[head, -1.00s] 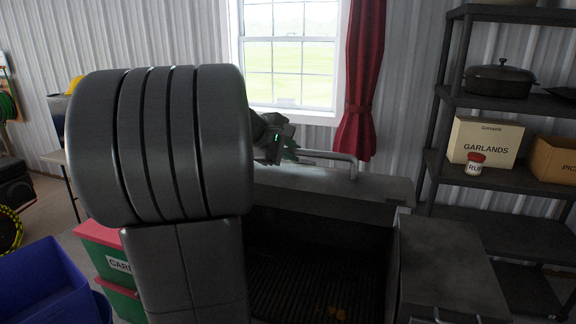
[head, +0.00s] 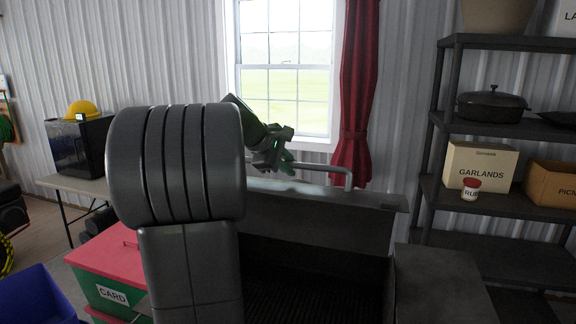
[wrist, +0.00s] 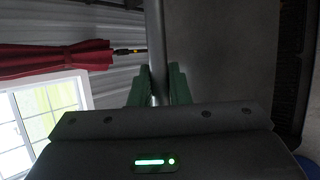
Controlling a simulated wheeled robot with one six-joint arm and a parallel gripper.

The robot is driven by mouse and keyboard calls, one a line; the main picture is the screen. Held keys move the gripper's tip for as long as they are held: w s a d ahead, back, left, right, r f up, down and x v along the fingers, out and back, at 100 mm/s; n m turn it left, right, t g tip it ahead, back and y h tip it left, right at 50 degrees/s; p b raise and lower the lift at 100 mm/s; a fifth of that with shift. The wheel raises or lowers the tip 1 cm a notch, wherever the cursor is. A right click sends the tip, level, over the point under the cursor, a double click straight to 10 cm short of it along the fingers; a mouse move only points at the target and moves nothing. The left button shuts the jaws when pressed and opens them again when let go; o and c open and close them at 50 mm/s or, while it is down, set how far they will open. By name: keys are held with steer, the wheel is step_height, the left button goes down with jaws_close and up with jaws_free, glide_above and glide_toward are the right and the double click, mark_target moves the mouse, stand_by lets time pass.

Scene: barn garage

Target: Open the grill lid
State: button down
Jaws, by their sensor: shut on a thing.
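The grill lid (head: 310,222) is raised, with the dark grill interior (head: 300,285) showing below it in the head view. The lid's bar handle (head: 330,169) runs along its top edge. My gripper (head: 280,160) is at the left part of the handle. In the wrist view the handle bar (wrist: 157,50) passes between the green fingers of my gripper (wrist: 158,88), which are shut on it. The lid's surface (wrist: 220,60) fills the right of the wrist view. My arm hides the left side of the grill in the head view.
A shelf rack (head: 440,120) with a garlands box (head: 480,168) and a pot (head: 490,103) stands at right. A side shelf (head: 440,285) adjoins the grill. Bins (head: 105,270) and a table (head: 80,187) stand at left. A window (head: 287,75) and red curtain (head: 355,95) are behind.

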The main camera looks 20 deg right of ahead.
steer(key=c, duration=1.4)
jaws_free()
steer(key=shift+w+d+f, duration=0.1)
steer(key=shift+f, duration=0.1)
steer(key=shift+o, duration=0.2)
steer(key=shift+r, duration=0.1)
steer(key=b+v, duration=0.1)
steer(key=v, duration=1.2)
steer(key=shift+a+r+b, duration=0.2)
steer(key=shift+a+b, duration=0.15)
steer(key=shift+b, duration=0.05)
steer(key=p+x, duration=0.1)
steer(key=x, duration=1.2)
steer(key=shift+d+f+p, duration=0.3)
steer(key=shift+d+p, duration=0.05)
steer(key=shift+p, duration=0.05)
steer(key=shift+s+a, duration=0.25)
steer(key=shift+d, duration=0.1)
